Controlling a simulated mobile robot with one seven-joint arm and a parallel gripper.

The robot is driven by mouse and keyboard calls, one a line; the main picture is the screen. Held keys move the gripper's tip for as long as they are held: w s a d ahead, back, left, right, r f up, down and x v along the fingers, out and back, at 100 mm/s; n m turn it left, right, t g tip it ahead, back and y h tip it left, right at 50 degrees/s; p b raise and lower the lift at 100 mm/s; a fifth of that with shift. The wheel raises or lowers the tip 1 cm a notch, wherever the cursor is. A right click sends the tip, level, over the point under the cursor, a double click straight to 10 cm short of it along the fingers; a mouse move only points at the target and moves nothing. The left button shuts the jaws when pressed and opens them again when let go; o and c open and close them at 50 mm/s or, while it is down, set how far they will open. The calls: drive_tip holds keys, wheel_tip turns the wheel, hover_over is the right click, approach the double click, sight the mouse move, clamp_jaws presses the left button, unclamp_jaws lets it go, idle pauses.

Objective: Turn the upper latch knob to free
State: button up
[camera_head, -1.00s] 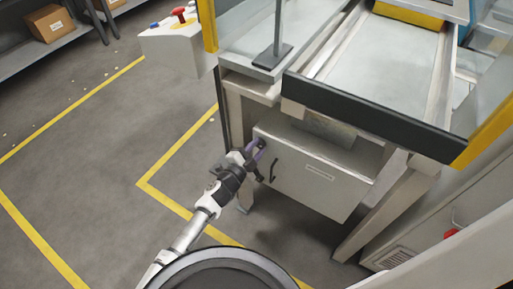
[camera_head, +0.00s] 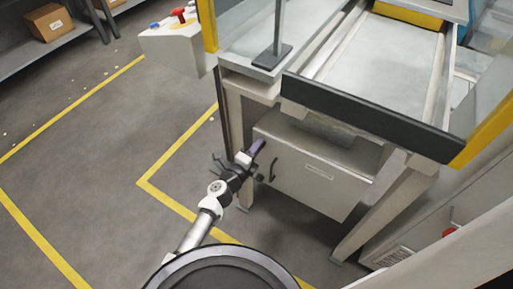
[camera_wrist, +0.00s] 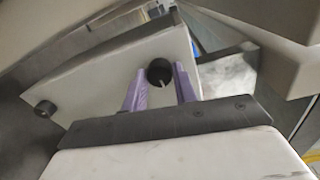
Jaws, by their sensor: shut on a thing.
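A white cabinet (camera_head: 315,178) stands under the machine frame. The upper latch knob (camera_wrist: 160,72) is round and black with a pale mark, on the cabinet door near a corner. In the wrist view it sits between the purple fingers of my gripper (camera_wrist: 160,86), which are shut on it. In the head view my gripper (camera_head: 258,146) reaches the upper left corner of the door and hides the upper knob. A second black knob (camera_wrist: 45,109) shows at the left of the wrist view, apart from the fingers.
A dark bar handle (camera_head: 273,170) is on the door close beside my gripper. The machine's frame leg (camera_head: 234,120) and tabletop edge are near, left of and above the cabinet. Open floor (camera_head: 100,170) with yellow lines lies left.

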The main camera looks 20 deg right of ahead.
drive_tip(key=shift+m, duration=0.3)
idle(0.4)
drive_tip(key=o, duration=1)
drive_tip(key=b+v, duration=0.3)
drive_tip(key=v, duration=1)
drive_tip(key=shift+s+a, duration=0.25)
drive_tip(key=shift+a, duration=0.1)
